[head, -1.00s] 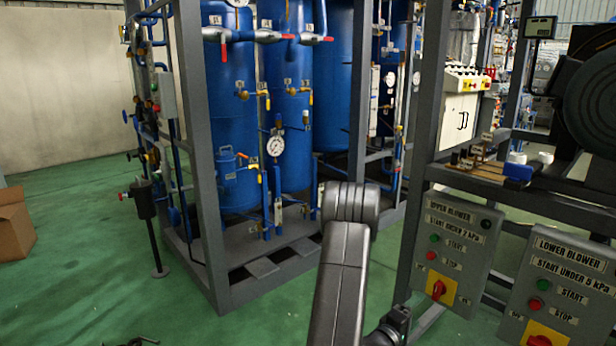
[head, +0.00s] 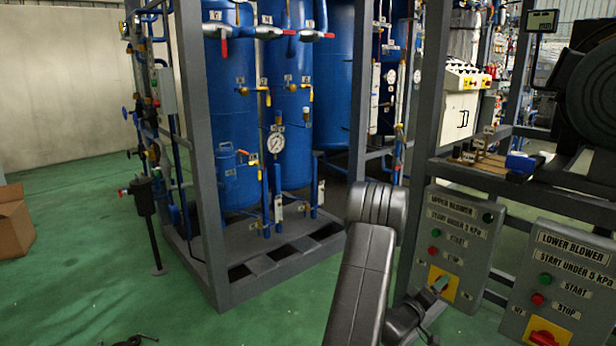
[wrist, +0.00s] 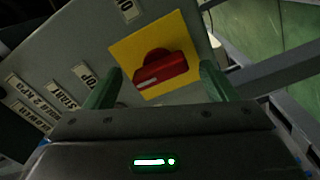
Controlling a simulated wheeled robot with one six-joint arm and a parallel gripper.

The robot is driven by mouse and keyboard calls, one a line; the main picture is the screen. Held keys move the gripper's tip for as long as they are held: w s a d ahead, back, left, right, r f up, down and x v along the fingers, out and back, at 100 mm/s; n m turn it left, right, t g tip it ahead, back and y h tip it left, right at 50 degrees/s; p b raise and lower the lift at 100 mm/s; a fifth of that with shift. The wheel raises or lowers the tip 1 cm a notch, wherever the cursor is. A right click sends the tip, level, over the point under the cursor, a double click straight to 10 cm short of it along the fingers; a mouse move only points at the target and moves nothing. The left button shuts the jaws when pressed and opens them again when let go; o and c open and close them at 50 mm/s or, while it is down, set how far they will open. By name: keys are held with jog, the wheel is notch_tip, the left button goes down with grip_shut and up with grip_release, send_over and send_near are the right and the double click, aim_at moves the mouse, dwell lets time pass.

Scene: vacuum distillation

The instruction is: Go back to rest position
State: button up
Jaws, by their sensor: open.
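My gripper (wrist: 161,68) is open, with its two green fingers apart on either side of a red rotary knob (wrist: 160,72) on a yellow plate (wrist: 127,47). I cannot tell whether the fingers touch the knob. In the wrist view the knob's bar lies nearly level, slightly tilted. The head view shows my gripper (head: 440,285) in front of the yellow plate on the upper blower panel (head: 460,232), hiding the knob there. My arm (head: 365,275) reaches up from the bottom middle and bends down to the right.
The lower blower panel (head: 565,275), with its own red knob (head: 543,338), stands at the right. Grey frame posts (head: 428,100) rise behind my arm. Blue tanks (head: 290,110) stand in a frame at the centre. Green floor (head: 90,260) is open at the left, with a cardboard box (head: 15,225).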

jog(key=m, duration=0.3)
jog(key=s+a+m+p, duration=0.1)
jog(key=m, duration=0.3)
jog(key=a+m, duration=0.1)
jog(key=m, duration=0.2)
jog(key=shift+s, duration=0.3)
jog(key=shift+p, duration=0.3)
